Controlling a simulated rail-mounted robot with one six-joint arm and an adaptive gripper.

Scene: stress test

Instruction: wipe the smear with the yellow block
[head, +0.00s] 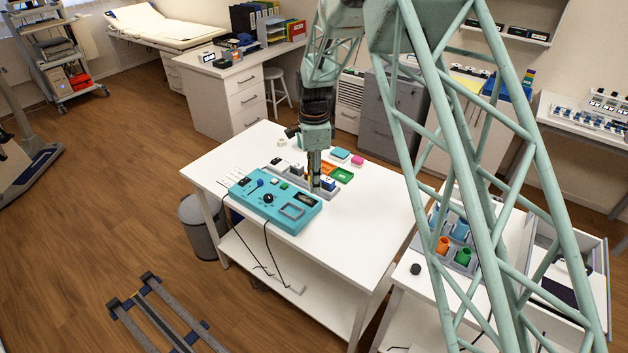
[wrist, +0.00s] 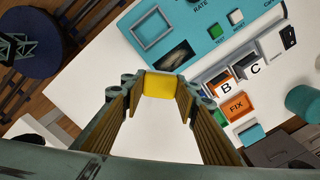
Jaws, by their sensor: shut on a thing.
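The block shows between the fingertips, in front of the panel's grey-framed square window (wrist: 152,29). I cannot tell whether the block touches anything below it. In the head view the block is too small or hidden to make out. A dark meter-like rectangle (wrist: 179,57) lies beside the window. I cannot make out the smear for certain.
A grey rack with lettered blocks (wrist: 227,87) stands close behind the panel. An orange FIX tray (wrist: 236,106) and a green tray (head: 342,175) lie beyond it. The table's right and front parts (head: 350,222) are clear. Dark cables (head: 267,245) hang off the front edge.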

